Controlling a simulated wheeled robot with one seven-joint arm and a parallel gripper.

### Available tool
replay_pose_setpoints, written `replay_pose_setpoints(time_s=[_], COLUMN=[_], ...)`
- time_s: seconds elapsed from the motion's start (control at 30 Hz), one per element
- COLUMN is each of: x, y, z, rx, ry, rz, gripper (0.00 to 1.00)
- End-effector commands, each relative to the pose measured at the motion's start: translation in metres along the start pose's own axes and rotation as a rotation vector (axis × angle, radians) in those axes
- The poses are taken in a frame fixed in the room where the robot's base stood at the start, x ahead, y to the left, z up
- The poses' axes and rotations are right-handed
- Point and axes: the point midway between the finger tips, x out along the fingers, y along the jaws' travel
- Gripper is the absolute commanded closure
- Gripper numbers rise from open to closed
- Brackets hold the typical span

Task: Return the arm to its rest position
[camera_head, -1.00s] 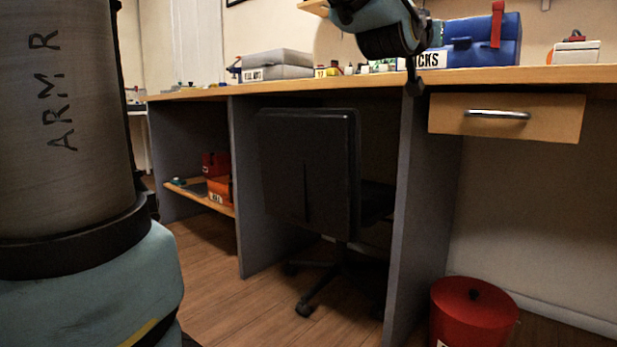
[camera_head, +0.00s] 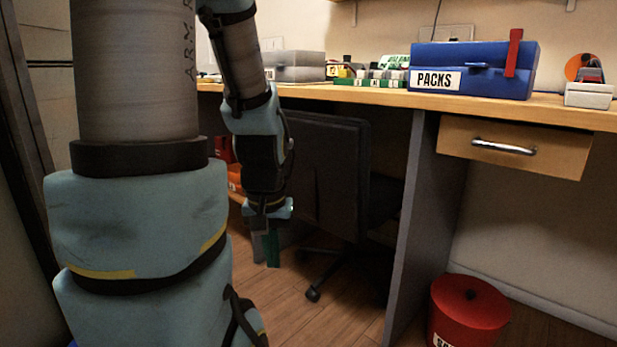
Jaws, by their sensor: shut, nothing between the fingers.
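My arm fills the left of the head view, with its upper links in teal and grey. The forearm hangs down in front of the desk, and my gripper (camera_head: 265,250) points at the floor at its lower end. The gripper is small and dark here; it is shut and empty.
The wooden desk (camera_head: 400,98) holds a blue PACKS case (camera_head: 470,80), a grey case (camera_head: 297,66) and small green-based items (camera_head: 372,78). A black office chair (camera_head: 335,175) stands under it. A drawer (camera_head: 560,155) is at right, above a red lidded bin (camera_head: 468,310). Floor between is clear.

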Motion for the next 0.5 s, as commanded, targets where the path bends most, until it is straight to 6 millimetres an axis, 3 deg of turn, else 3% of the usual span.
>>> replay_pose_setpoints(time_s=[0.03, 0.5], x=[-0.03, -0.173], y=[0.0, 0.001], z=[-0.004, -0.025], rx=[0.001, 0.002], ry=[0.001, 0.004], rz=[0.0, 0.0], gripper=[1.0, 1.0])
